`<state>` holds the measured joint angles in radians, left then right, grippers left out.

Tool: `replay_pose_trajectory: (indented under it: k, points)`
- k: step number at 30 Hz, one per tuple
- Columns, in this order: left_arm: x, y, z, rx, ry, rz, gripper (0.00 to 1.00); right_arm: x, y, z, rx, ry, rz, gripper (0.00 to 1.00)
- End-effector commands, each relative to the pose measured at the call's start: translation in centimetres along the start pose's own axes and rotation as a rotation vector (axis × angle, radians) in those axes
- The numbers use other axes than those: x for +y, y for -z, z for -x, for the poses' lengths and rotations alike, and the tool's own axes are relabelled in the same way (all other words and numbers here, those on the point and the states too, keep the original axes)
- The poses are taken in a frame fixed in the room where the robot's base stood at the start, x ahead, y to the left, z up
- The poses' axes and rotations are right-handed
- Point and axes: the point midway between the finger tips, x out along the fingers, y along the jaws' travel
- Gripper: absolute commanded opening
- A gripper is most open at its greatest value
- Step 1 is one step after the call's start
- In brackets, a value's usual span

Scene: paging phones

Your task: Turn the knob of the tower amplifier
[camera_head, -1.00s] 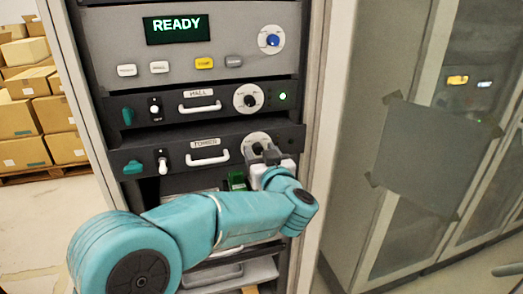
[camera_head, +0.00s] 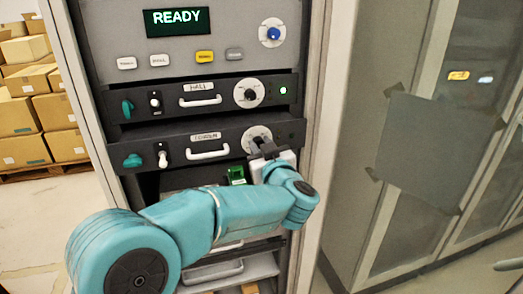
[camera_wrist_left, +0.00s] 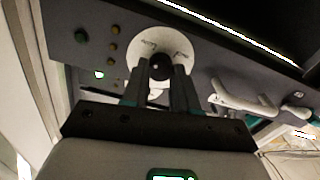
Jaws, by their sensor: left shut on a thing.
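The knob is mostly hidden in the head view. My right gripper is not in view.
The hall amplifier (camera_head: 133,100), with a lit green lamp, is just above. A grey panel (camera_head: 190,75) with a READY display (camera_head: 177,20) tops it. Boxes (camera_head: 22,115) stand left; glass-door cabinets (camera_head: 395,230) stand right.

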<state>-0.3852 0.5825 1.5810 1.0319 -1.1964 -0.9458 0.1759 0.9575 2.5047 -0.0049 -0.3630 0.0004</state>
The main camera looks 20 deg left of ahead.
Motion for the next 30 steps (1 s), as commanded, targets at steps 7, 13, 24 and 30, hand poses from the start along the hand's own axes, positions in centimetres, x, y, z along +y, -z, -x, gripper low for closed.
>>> replay_pose_trajectory:
  k: [7, 13, 24, 30]
  points:
    - [-0.1, -0.5, 0.0, -0.001, 0.0, 0.221, 0.0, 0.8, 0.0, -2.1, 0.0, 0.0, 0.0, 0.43]
    - [-0.2, -0.4, 0.0, 0.001, 0.0, 0.412, 0.0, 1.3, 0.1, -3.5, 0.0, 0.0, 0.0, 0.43]
    - [-0.2, -0.6, 0.0, -0.001, 0.0, 0.764, 0.0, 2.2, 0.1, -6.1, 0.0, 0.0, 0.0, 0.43]
    - [-0.3, -0.6, 0.0, 0.0, 0.0, 0.954, 0.0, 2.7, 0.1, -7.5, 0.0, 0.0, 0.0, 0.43]
